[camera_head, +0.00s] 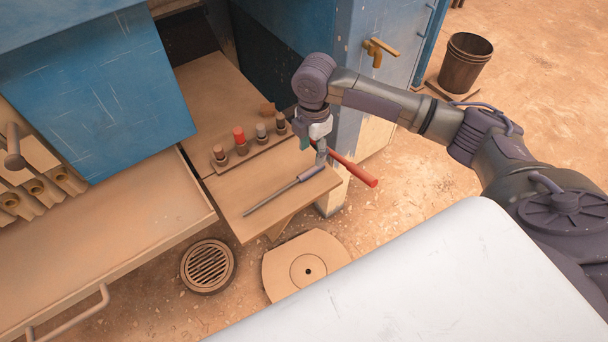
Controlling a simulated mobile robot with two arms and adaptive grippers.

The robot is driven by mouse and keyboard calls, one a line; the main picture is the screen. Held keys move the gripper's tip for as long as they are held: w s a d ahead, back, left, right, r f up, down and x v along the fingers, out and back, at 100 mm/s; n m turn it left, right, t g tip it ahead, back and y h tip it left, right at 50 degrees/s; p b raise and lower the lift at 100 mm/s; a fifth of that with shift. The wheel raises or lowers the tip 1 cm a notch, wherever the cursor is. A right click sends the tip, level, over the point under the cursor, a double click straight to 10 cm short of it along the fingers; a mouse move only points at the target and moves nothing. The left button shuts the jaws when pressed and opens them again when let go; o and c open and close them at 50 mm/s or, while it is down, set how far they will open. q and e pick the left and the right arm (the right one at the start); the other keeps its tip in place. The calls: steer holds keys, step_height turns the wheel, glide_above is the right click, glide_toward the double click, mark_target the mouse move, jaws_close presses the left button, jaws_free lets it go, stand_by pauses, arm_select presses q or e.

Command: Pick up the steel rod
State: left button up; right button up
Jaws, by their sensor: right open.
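The steel rod (275,198), a thin grey bar with a thicker purple-grey grip at its right end, lies slantwise on the small wooden shelf (232,205). My right gripper (314,149) is open and points down above the shelf's right end, close to the rod's grip end. Its fingers partly overlap in this view, and I cannot tell the exact gap to the rod. My left gripper is out of view.
A red-handled bar (358,172) sticks out beside my right gripper, past the shelf's right edge. A rack (236,160) with several short pegs, one red-topped, stands behind the rod. Blue cabinets flank the shelf. A floor drain (208,266) lies below.

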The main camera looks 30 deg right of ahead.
mark_target(310, 171)
steer(key=f, duration=0.8)
steer(key=shift+w+a+p, duration=0.1)
steer(key=shift+a+p, duration=0.15)
steer(key=shift+p, duration=0.1)
jaws_close()
